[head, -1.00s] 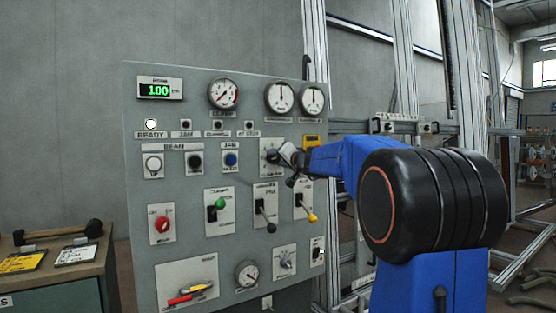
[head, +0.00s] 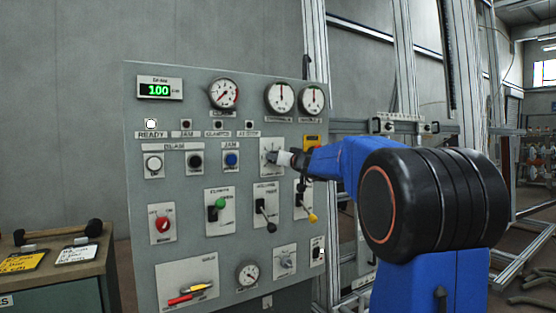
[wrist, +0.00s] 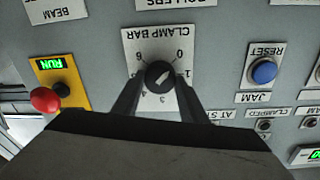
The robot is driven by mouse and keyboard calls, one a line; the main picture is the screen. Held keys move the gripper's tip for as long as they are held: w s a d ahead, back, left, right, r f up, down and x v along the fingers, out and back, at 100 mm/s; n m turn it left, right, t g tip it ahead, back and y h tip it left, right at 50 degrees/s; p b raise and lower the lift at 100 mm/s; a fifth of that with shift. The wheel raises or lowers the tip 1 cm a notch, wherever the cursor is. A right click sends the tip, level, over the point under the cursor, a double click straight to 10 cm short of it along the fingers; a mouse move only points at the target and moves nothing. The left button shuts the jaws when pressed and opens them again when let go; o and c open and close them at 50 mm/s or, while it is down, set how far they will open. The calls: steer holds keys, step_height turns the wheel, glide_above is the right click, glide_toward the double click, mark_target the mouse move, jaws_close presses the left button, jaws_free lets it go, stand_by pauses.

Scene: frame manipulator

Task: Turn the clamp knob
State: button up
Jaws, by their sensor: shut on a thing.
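The clamp knob is a black round knob (wrist: 160,75) with a pale pointer line, on a white plate (wrist: 146,44) marked "CLAMP BAR" with a number scale. The wrist view shows this plate upside down. My gripper (wrist: 160,82) is shut on the knob, one dark finger on each side of it. In the head view, my gripper (head: 280,158) reaches the plate from the right.
A red button on a yellow plate (wrist: 46,98) and a blue reset button (wrist: 263,72) flank the knob in the wrist view. Below the gripper in the head view are levers with green (head: 220,203) and yellow (head: 312,218) tips. Gauges (head: 223,93) sit above.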

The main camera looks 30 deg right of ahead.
steer(key=shift+f, duration=0.15)
steer(key=shift+c, duration=0.2)
steer(key=o, duration=1.1)
steer(key=shift+s, duration=0.15)
steer(key=s, duration=1.7)
steer(key=shift+a, duration=0.1)
